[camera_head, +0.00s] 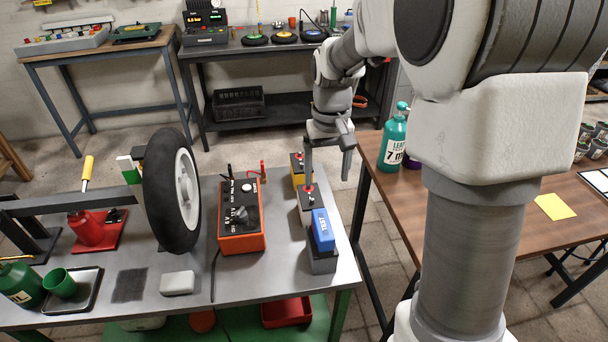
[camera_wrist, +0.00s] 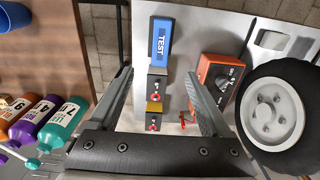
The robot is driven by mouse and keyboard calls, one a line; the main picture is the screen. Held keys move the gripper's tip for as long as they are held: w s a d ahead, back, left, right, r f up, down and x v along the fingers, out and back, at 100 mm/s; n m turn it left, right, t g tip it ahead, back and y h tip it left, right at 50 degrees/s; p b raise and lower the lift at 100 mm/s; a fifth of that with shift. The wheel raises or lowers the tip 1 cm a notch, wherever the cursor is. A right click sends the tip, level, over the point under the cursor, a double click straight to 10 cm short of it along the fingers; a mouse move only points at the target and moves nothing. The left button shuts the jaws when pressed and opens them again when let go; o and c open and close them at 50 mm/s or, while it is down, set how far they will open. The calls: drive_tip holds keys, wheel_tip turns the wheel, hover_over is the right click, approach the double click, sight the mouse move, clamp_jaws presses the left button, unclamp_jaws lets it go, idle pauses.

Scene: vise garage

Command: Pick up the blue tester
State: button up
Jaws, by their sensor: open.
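The blue tester (camera_head: 323,229), a small blue block marked TEST, sits on top of a dark grey block near the right edge of the grey workbench (camera_head: 270,283). It also shows in the wrist view (camera_wrist: 160,42), at the top centre, ahead of my fingers. My gripper (camera_head: 327,170) is open and empty above the bench, beyond the tester in the head view. In the wrist view its two fingers (camera_wrist: 158,92) stand apart, on either side of the row of blocks. The tester lies past the fingertips, apart from them.
Grey and yellow switch boxes (camera_head: 306,200) with red buttons stand in a row behind the tester. An orange meter (camera_head: 240,215) and an upright wheel (camera_head: 172,190) stand to its left. A gap separates the bench from the brown table (camera_head: 485,190) with a teal bottle (camera_head: 393,142).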

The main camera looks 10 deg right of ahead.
sight(323, 224)
drive_tip(key=f+b, duration=0.1)
drive_tip(key=f, duration=1.2)
drive_tip(key=shift+w+b, duration=0.2)
drive_tip(key=shift+b, duration=0.2)
drive_tip(key=f, duration=0.4)
drive_tip(key=shift+s+a+f+b, duration=0.1)
drive_tip(key=shift+s+b, duration=0.25)
drive_tip(key=shift+f, duration=0.5)
drive_tip(key=shift+f, duration=0.2)
clamp_jaws()
